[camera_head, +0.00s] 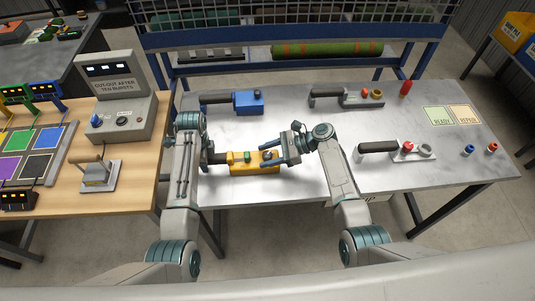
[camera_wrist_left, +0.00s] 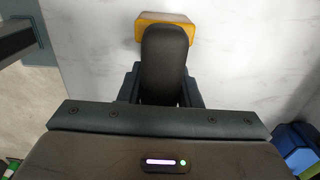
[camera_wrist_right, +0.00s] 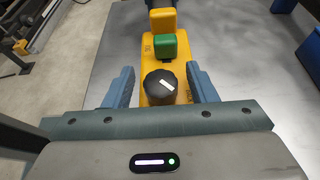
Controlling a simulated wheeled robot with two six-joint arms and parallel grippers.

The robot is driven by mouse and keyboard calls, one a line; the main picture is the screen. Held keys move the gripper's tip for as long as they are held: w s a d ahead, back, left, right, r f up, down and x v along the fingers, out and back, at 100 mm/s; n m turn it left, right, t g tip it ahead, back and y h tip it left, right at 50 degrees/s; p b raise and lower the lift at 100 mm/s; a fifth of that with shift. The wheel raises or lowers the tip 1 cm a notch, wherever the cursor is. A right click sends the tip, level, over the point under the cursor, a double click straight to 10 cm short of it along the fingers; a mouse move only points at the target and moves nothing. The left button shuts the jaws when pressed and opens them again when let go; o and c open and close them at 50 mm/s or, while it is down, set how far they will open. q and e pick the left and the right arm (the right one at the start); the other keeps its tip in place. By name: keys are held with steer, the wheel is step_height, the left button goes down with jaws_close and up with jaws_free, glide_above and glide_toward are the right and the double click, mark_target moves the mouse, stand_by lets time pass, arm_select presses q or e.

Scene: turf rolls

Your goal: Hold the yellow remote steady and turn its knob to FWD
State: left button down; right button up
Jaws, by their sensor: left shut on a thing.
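The yellow remote (camera_head: 254,167) lies on the grey table in the head view, with a black handle at its left end. My left gripper (camera_wrist_left: 162,92) is shut on this black handle (camera_wrist_left: 164,50), one finger on each side. The remote's yellow end (camera_wrist_left: 150,17) shows beyond it. In the right wrist view the remote (camera_wrist_right: 162,52) carries a green button (camera_wrist_right: 172,46) and a round black knob (camera_wrist_right: 160,88).
A blue remote (camera_head: 249,101) lies behind the yellow one. Grey remotes (camera_head: 362,97) (camera_head: 404,150) lie to the right, near a READY card (camera_head: 440,118). A wooden desk with a control box (camera_head: 115,115) stands at left. Bare tabletop surrounds the yellow remote.

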arm_select(q)
steer(key=shift+f, duration=0.1)
arm_select(e)
steer(key=v, duration=1.2)
arm_select(q)
steer(key=c, duration=1.3)
jaws_free()
steer(key=o, duration=0.3)
steer(key=shift+o, duration=0.2)
